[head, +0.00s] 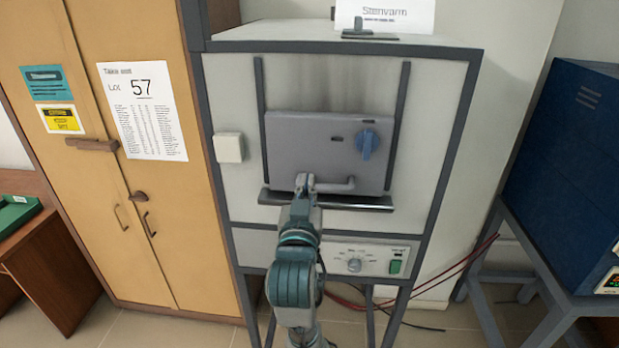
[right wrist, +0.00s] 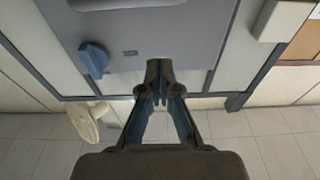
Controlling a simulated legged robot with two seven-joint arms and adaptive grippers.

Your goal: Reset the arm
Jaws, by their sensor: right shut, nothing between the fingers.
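My right gripper (head: 305,183) is in front of the lower part of the grey furnace door (head: 290,140), beside the left end of the door's bar handle (head: 337,186). In the right wrist view the right gripper (right wrist: 160,92) has its fingertips together with nothing between them, below the door panel. I cannot tell from the head view whether it touches the handle. A blue knob (head: 367,143) sits on the door's right side; it also shows in the right wrist view (right wrist: 94,60). The door covers the furnace opening. My left gripper is not in view.
A tan cabinet (head: 130,220) stands close on the left. A dark blue furnace (head: 568,150) on a metal stand is at the right. A control panel (head: 354,264) lies below the door, and red cables (head: 470,262) run along the right side. Tiled floor shows below.

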